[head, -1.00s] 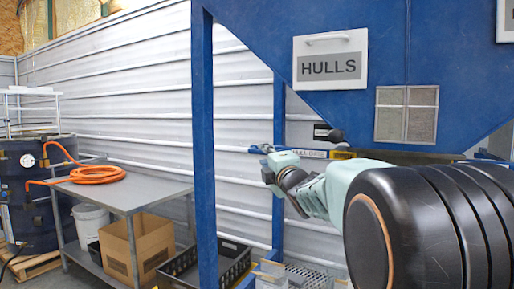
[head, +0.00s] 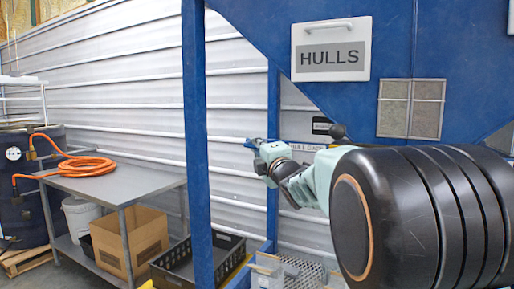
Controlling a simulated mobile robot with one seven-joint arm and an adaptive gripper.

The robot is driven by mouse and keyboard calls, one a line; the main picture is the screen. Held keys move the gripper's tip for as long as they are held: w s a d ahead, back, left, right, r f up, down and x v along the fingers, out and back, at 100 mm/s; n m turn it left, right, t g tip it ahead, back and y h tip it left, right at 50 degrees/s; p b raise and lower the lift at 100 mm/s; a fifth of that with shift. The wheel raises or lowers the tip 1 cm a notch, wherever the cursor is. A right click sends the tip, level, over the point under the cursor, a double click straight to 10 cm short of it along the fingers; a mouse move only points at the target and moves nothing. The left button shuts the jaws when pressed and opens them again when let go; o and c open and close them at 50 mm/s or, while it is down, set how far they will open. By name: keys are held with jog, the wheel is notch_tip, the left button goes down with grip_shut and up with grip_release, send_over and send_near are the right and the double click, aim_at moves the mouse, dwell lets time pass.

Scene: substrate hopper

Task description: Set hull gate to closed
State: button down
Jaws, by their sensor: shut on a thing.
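The hull gate (head: 308,147) is a narrow bar with a pale label strip under the blue hopper. A blue end piece shows at the far left of the bar. My gripper (head: 257,147) is at this left end, small and partly hidden by my pale green wrist. It appears shut on the hull gate's handle, though the fingers are hard to make out. The gate's exact slide position cannot be told.
The blue hopper (head: 385,45) carries a white HULLS sign (head: 331,48) and a mesh panel (head: 411,108). A blue post (head: 196,150) stands left of my gripper. A black crate (head: 205,262) and a metal table (head: 113,184) with an orange hose (head: 78,166) are lower left.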

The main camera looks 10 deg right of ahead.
jog(key=shift+d, duration=0.1)
jog(key=s+d+b, duration=0.1)
jog(key=s+d, duration=0.3)
jog(key=d, duration=0.1)
jog(key=shift+d+b, duration=0.4)
jog(key=shift+f, duration=0.1)
jog(key=c, duration=2)
grip_release()
jog(key=shift+s+d, duration=0.15)
jog(key=shift+s, duration=0.05)
jog(key=shift+a, duration=0.2)
